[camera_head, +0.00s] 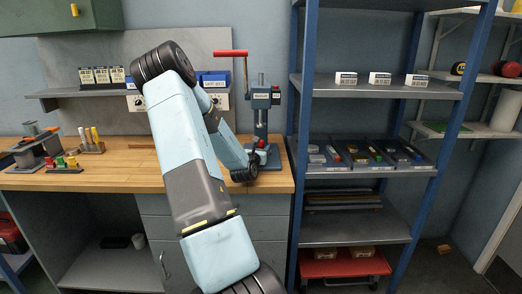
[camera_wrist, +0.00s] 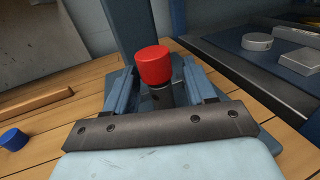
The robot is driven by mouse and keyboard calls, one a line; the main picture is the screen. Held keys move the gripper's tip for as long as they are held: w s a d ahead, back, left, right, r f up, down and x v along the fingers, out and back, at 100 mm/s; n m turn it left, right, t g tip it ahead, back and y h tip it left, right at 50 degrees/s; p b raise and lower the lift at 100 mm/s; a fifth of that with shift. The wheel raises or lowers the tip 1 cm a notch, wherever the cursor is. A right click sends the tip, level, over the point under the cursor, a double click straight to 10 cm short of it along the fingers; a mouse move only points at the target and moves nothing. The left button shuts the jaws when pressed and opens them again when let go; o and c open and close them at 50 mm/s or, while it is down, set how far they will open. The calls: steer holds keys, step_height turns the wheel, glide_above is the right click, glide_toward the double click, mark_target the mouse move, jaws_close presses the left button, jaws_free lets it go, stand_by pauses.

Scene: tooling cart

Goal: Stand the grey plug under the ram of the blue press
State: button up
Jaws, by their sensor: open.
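The blue press (camera_head: 262,98) stands at the right end of the wooden bench, with a red lever on top. My gripper (camera_wrist: 159,68) is low at the press, its two fingers apart on either side of a red cylinder (camera_wrist: 152,64). The red cylinder sits above a dark grey round part (camera_wrist: 160,94); I cannot tell whether that part is the grey plug. The red cylinder also shows in the head view (camera_head: 261,144), in front of the press column. The press column (camera_wrist: 124,25) rises just behind it in the wrist view. The ram's tip is not clear.
A blue cylinder (camera_wrist: 13,139) lies on the bench to the left. Blue bins (camera_head: 365,158) with small parts sit on the rack shelf to the right, close to the press; a rack post (camera_head: 303,110) stands between. Several coloured plugs (camera_head: 68,163) are at the bench's left.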

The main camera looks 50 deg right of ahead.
steer(key=v, duration=1.2)
